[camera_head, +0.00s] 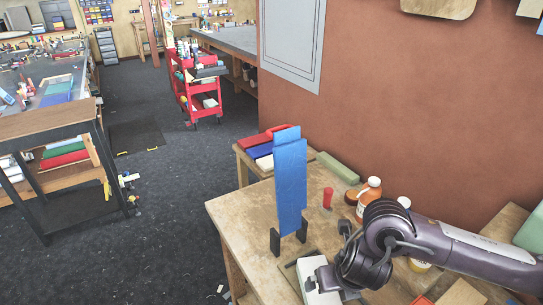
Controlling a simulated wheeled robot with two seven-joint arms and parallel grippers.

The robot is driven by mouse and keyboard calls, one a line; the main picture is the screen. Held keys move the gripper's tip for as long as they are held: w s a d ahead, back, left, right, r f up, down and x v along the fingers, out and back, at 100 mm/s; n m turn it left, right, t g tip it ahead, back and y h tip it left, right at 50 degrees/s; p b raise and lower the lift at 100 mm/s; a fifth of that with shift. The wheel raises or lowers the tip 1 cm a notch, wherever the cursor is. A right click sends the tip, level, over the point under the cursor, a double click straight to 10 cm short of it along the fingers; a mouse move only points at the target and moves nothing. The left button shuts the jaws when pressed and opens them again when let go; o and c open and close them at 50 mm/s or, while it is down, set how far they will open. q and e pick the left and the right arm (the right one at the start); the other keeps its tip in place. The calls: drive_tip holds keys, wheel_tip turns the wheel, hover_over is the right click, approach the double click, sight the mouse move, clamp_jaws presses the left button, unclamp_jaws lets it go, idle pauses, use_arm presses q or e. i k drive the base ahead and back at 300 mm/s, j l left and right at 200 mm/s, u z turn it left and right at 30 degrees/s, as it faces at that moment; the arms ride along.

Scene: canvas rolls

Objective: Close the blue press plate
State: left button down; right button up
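The blue press plate (291,185) stands upright and open on the near wooden table, between two small black posts (275,242) at its foot. A dark flat frame lies on the table just in front of it, partly covered by my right arm. My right arm comes in from the right, and its wrist end, with my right gripper (322,281), is low in front of the plate and apart from it. A white block-like part shows there. I cannot make out the fingertips. My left gripper is not in view.
A red cylinder (327,198), an orange bottle (369,194) and a green block (338,167) stand behind the plate on the table (240,215). Red, white and blue stacked items (262,150) lie at the back. A brown wall rises behind. Open floor is to the left.

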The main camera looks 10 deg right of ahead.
sight(290, 151)
drive_tip(key=k+j, duration=0.7)
drive_tip(key=k, duration=0.2)
